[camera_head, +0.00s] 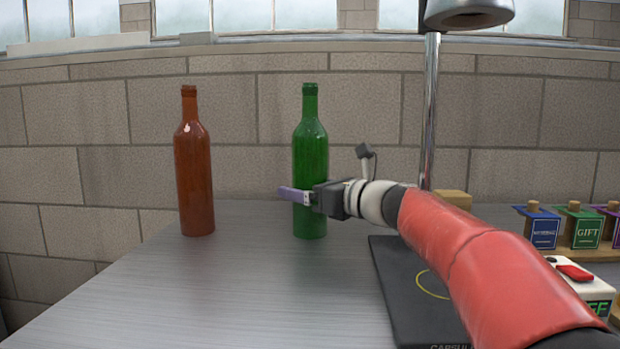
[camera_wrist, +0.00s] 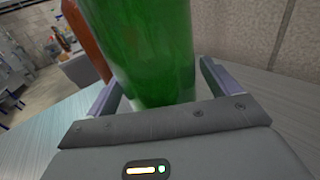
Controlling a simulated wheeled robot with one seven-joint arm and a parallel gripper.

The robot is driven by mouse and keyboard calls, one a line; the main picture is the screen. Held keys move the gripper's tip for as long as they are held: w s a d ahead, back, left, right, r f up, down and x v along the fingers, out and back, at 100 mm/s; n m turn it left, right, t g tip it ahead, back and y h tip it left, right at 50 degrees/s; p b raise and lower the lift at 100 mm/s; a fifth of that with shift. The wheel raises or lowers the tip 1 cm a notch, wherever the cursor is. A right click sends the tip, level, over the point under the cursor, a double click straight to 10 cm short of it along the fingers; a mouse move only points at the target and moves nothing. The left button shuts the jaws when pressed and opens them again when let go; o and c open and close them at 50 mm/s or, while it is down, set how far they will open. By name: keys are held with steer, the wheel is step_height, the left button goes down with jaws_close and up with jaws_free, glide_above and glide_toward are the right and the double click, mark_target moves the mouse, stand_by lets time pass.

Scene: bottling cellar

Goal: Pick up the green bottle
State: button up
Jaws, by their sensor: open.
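The green bottle (camera_head: 311,150) stands upright on the grey table, near the middle of the head view. My gripper (camera_head: 293,195) is at its lower body, and its fingers reach across the front of the bottle in that view. In the wrist view the green bottle (camera_wrist: 152,45) stands between the two purple-grey fingers of my gripper (camera_wrist: 155,85). The jaws are open, with one finger on each side of the bottle. The bottle's lower end is partly hidden by the gripper in the wrist view.
A brown-red bottle (camera_head: 194,170) stands to the left of the green one; it also shows in the wrist view (camera_wrist: 85,38). A black mat (camera_head: 392,262) with a metal post (camera_head: 431,110) stands right. The table's front left is clear.

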steer(key=shift+w+a, duration=0.35)
steer(key=shift+a, duration=0.1)
steer(key=c, duration=1.4)
steer(key=shift+r, duration=0.1)
